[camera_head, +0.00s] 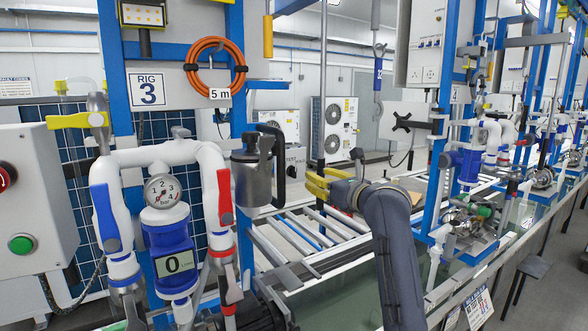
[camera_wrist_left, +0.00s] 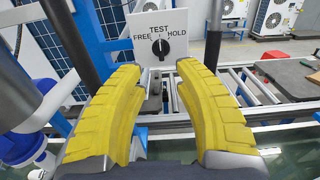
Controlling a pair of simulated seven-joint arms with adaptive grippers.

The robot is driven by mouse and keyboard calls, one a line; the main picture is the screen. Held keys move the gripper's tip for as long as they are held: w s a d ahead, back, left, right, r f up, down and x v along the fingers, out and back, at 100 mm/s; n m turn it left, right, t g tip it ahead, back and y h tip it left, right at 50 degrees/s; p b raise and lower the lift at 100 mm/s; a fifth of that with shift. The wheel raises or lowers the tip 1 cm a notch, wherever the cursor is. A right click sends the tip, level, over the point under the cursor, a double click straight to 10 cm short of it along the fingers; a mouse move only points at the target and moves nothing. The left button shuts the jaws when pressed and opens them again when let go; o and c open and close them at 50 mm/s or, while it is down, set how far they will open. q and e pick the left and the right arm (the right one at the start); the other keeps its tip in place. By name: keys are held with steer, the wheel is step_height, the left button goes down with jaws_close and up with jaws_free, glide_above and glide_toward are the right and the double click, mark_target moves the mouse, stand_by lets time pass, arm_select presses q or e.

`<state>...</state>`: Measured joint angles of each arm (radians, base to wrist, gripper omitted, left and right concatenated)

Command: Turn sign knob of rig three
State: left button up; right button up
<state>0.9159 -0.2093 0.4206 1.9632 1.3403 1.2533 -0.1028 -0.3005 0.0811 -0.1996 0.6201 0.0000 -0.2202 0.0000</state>
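The rig three sign knob (camera_wrist_left: 160,46) is a round black knob on a white plate (camera_wrist_left: 174,23) marked TEST, FREE and HOLD. In the left wrist view it sits upper centre, between FREE and HOLD; its exact pointer direction is too small to tell. My left gripper (camera_head: 318,184) has yellow fingers, open and empty. In the wrist view (camera_wrist_left: 160,105) the knob is beyond the gap between the fingers, apart from them. My right gripper is not in view.
The RIG 3 sign (camera_head: 149,90) hangs on the blue frame at left. White pipes with a gauge (camera_head: 162,191) are at left. A roller rack (camera_head: 300,235) lies below the gripper.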

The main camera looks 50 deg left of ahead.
mark_target(296, 168)
arm_select(q)
steer(key=a, duration=0.4)
steer(key=w+a, duration=0.1)
steer(key=a, duration=0.3)
steer(key=w+a, duration=0.1)
steer(key=a, duration=0.4)
steer(key=shift+o, duration=0.2)
jaws_close()
